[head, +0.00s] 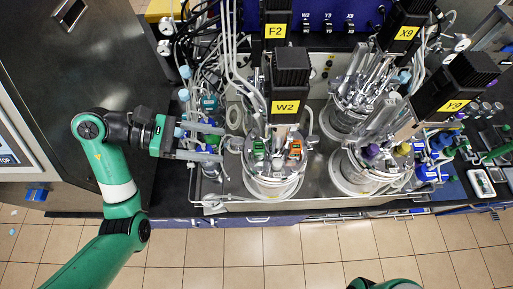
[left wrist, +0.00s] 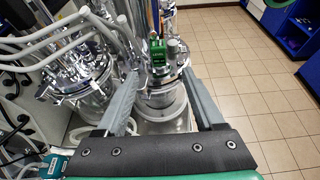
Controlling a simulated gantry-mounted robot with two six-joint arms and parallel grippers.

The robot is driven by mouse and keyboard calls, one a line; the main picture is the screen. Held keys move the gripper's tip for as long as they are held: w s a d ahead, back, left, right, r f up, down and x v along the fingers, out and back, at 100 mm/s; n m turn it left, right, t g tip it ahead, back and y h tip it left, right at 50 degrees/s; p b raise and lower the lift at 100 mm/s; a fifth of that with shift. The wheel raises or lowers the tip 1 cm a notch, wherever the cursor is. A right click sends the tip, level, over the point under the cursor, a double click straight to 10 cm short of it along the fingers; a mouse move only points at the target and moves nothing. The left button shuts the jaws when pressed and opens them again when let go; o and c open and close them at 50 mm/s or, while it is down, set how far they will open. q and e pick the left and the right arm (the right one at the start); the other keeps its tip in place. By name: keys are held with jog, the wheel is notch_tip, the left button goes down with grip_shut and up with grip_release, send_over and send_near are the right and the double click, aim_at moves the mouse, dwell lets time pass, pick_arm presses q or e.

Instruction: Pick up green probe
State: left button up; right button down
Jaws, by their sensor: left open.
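The green probe (head: 258,149) stands in the lid of the W2 bioreactor (head: 275,180), on its left side in the head view. It also shows in the left wrist view (left wrist: 158,52), upright on the lid. My left gripper (head: 222,143) is open and empty, to the left of the green probe and apart from it in the head view. In the left wrist view its two fingers (left wrist: 162,78) reach toward the vessel, with the probe seen beyond and between their tips. My right gripper is not in view.
An orange-topped probe (head: 295,149) stands beside the green one. The black W2 motor (head: 290,75) rises behind them. Tubes and blue-capped bottles (head: 210,104) crowd around my left gripper. Other bioreactors stand behind and to the right. The tiled floor (head: 255,245) in front is clear.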

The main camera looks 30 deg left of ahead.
aim_at(259, 155)
pick_arm(q)
jog(key=x, duration=0.3)
jog(key=p+x, duration=0.1)
jog(key=x, duration=0.2)
jog(key=p+x, duration=0.1)
jog(key=x, duration=0.3)
jog(key=shift+w+r, duration=0.1)
jog(key=shift+r, duration=0.2)
grip_shut()
